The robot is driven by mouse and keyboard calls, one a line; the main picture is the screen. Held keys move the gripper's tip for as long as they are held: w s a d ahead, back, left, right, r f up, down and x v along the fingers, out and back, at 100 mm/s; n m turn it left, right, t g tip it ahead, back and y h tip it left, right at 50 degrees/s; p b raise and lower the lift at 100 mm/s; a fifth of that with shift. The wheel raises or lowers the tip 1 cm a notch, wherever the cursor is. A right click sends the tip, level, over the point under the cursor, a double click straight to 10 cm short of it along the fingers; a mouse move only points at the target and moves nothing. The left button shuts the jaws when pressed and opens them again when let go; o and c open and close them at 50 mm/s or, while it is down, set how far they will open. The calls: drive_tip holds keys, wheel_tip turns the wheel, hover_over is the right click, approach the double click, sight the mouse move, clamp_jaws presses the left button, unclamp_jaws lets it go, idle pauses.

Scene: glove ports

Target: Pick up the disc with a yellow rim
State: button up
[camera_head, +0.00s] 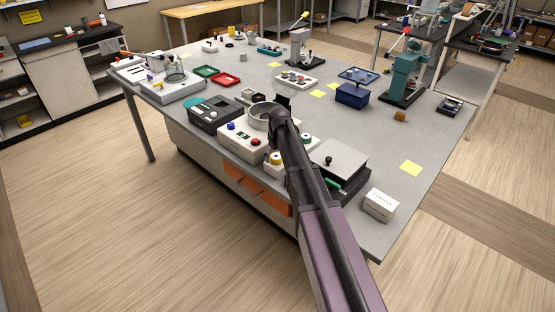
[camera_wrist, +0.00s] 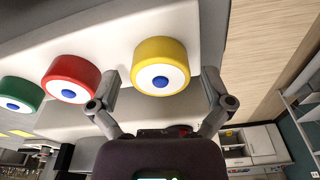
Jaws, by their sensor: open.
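The disc with a yellow rim (camera_wrist: 161,66) has a white face and a blue centre. It is mounted on a pale box in the wrist view. My gripper (camera_wrist: 162,84) is open, with one finger at each side of this disc's near edge; I cannot tell if they touch it. A red-rimmed disc (camera_wrist: 70,79) and a green-rimmed disc (camera_wrist: 21,93) sit to its left. In the head view the yellow-rimmed disc (camera_head: 275,158) shows beside my arm on a low pale box (camera_head: 292,160). My arm hides part of that box, and the fingers cannot be made out there.
A pale control box (camera_head: 241,143) with buttons stands left of my arm. A black device with a grey top (camera_head: 340,163) and a white carton (camera_head: 381,205) stand to the right. The grey table (camera_head: 440,135) has free room at the right around a yellow note (camera_head: 411,166).

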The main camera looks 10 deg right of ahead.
sight(275, 155)
drive_tip(key=c, duration=1.2)
drive_tip(key=shift+r, duration=0.15)
wheel_tip(275, 155, up, 3)
drive_tip(key=p, duration=0.3)
drive_tip(key=shift+r+p, duration=0.15)
drive_tip(key=shift+p, duration=0.15)
drive_tip(key=s+r+p, duration=0.1)
drive_tip(key=s, duration=1.5)
drive_tip(key=shift+r, duration=0.2)
